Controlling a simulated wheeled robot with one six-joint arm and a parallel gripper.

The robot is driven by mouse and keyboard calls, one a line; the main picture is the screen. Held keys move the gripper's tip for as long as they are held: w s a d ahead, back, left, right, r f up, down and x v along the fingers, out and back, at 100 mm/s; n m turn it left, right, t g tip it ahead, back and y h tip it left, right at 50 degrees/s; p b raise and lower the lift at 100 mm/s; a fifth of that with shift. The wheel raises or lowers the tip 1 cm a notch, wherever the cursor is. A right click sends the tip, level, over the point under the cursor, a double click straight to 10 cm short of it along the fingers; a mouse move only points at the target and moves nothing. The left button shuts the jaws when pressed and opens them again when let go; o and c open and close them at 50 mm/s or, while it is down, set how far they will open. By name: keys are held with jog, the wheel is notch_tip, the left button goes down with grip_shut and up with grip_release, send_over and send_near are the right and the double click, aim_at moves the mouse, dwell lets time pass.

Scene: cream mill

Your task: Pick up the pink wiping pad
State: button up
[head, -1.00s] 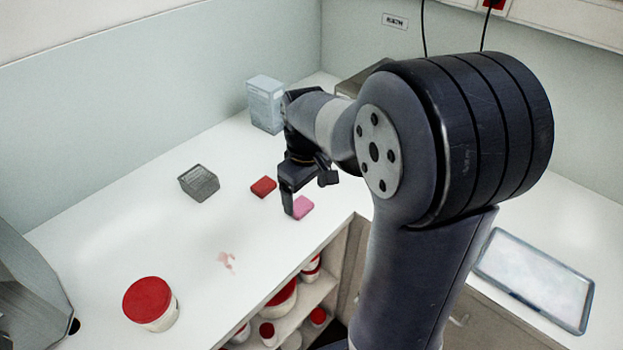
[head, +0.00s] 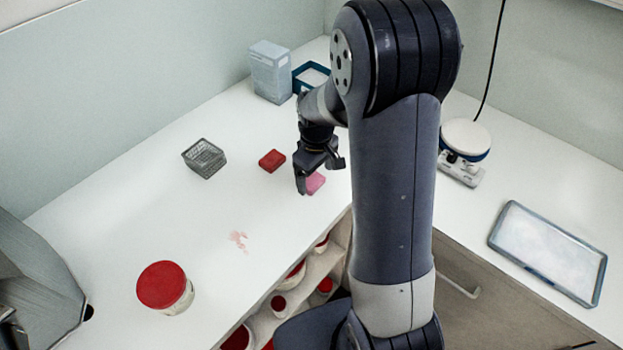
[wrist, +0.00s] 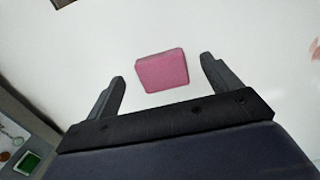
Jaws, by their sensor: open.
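The pink wiping pad (head: 315,184) lies flat on the white counter near its front edge, partly hidden behind my gripper in the head view. In the wrist view the pad (wrist: 162,71) is fully visible, just beyond the fingertips and between their lines. My gripper (head: 306,181) points down over the pad. In the wrist view my gripper (wrist: 161,68) is open, with one finger to each side and nothing between them. I cannot tell how high the fingertips are above the counter.
A red pad (head: 272,161) lies close by to the left. A grey wire basket (head: 204,158), a red-lidded tub (head: 165,288) and a pale box (head: 271,72) stand on the counter. A pinkish smear (head: 238,240) marks it. A tray (head: 548,253) lies at the right.

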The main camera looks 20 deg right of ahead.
aim_at(315, 183)
jog(key=shift+f, duration=1.05)
jog(key=shift+c, duration=0.6)
jog(key=c, duration=1)
notch_tip(315, 183, up, 10)
jog(key=shift+r+b, duration=0.1)
jog(key=shift+b, duration=0.55)
jog(key=shift+c, duration=0.2)
jog(key=o, duration=0.5)
jog(key=c, duration=0.3)
jog(key=shift+a, duration=0.1)
jog(key=shift+c, duration=0.2)
